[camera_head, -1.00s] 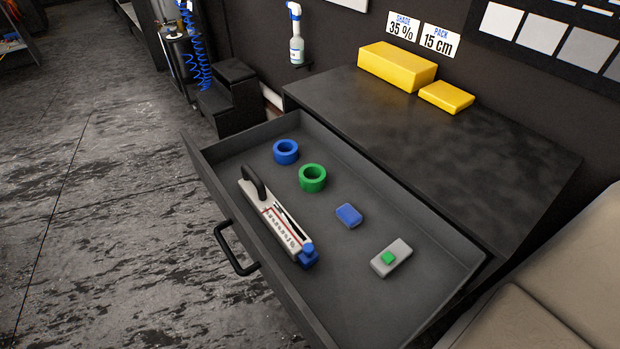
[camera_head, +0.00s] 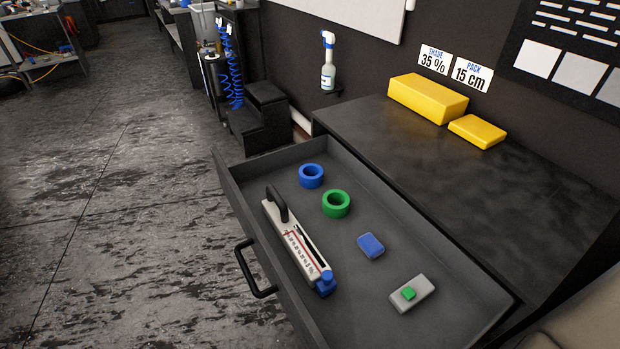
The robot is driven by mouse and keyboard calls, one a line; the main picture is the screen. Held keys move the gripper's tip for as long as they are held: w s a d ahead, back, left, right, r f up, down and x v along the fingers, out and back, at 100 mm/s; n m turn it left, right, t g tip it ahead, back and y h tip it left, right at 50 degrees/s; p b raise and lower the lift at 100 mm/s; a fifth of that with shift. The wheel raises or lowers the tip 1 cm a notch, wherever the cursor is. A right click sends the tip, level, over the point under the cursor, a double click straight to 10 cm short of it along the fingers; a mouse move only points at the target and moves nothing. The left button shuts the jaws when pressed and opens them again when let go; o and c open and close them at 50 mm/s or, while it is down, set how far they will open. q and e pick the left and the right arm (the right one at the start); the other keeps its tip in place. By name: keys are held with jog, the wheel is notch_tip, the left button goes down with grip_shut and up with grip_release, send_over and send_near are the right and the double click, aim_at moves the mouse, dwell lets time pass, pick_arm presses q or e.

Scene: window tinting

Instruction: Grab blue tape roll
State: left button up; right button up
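The blue tape roll (camera_head: 311,184) lies flat in the open drawer (camera_head: 385,316), near its far left end, with its hole facing up. A green tape roll (camera_head: 345,212) lies close beside it, a little nearer and to the right. Neither of my grippers is in view.
The drawer also holds a grey tool with a black handle (camera_head: 297,243), a small blue block (camera_head: 370,245) and a grey block with a green square (camera_head: 413,294). Yellow boxes (camera_head: 428,97) stand on the dark cabinet top (camera_head: 480,160). Floor left is clear.

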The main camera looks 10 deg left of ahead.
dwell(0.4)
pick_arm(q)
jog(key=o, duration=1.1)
